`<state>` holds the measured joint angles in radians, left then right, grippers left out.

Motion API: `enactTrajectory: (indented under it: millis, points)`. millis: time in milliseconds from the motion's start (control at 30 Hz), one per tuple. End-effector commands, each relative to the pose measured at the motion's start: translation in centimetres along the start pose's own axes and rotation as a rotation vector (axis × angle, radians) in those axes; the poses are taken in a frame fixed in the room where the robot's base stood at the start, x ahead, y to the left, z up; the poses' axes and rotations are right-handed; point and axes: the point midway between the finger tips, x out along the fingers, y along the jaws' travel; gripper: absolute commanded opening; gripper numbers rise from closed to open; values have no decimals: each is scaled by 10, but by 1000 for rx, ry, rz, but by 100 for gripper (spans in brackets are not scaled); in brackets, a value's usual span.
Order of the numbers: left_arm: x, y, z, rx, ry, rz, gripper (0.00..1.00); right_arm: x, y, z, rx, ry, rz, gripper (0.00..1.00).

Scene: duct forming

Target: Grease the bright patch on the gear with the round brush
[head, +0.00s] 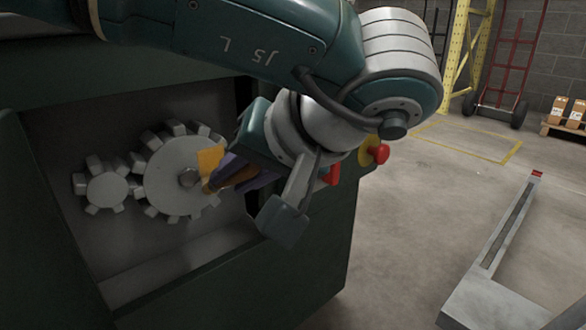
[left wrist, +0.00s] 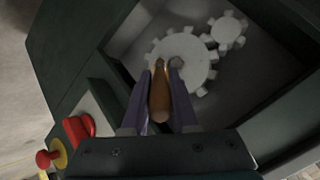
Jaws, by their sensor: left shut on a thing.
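The large grey gear (head: 168,172) sits in a recess of a dark green machine, meshed with a smaller gear (head: 107,190). A bright orange patch (head: 210,158) shows on the large gear's right side in the head view. My left gripper (head: 228,178) is shut on the brush, whose brown-orange handle (left wrist: 160,103) lies between the purple fingers in the left wrist view. The brush points at the large gear (left wrist: 186,46), close to the patch. The bristles are hidden, so I cannot tell whether they touch. The patch cannot be made out in the left wrist view. My right gripper is not in view.
The recess wall (head: 60,215) surrounds the gears. A red emergency button (head: 379,153) stands out from the machine's right side, near my left wrist. Open concrete floor (head: 430,200) lies to the right, with a grey slotted metal piece (head: 510,225) there.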

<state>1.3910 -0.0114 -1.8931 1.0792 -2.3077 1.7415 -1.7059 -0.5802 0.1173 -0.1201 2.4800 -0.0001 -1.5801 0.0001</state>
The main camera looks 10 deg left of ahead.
Motion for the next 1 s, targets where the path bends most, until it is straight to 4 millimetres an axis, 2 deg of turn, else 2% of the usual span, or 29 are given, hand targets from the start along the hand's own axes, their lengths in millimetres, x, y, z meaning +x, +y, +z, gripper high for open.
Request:
enactTrajectory:
  millis: [1000]
  points:
    - [8,-3,-5,-1,0,-1,0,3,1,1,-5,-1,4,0]
